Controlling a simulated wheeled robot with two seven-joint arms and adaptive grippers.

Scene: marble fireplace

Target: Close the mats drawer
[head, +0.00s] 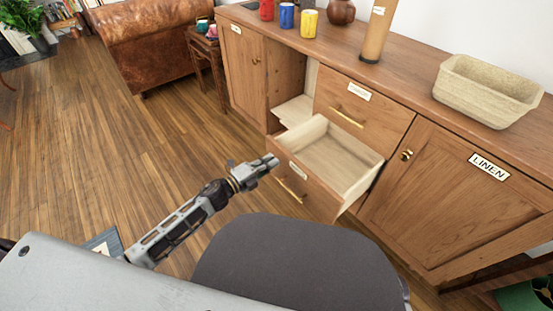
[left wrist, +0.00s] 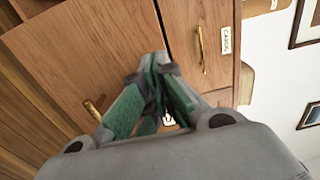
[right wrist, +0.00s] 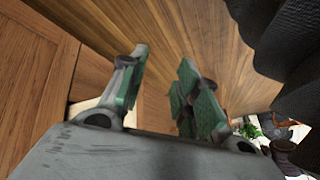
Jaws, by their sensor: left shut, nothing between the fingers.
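The lower drawer (head: 345,158) of the wooden sideboard stands pulled out and looks empty inside. Its front has a brass bar handle (head: 291,190) and a small white label (head: 298,170) too small to read; I take it as the mats drawer. My left gripper (head: 274,160) is shut and empty, close to the upper left part of that front; I cannot tell if it touches. In the left wrist view its closed fingers (left wrist: 163,62) partly cover a white label. My right gripper (right wrist: 165,80) is open and empty, pointing toward the wooden floor.
Above is a shut drawer (head: 358,111), labelled CARDS in the left wrist view. The LINEN door (head: 450,195) is shut on the right. An open compartment (head: 287,85) lies to the left. A dark grey rounded seat or surface (head: 300,260) is in front.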

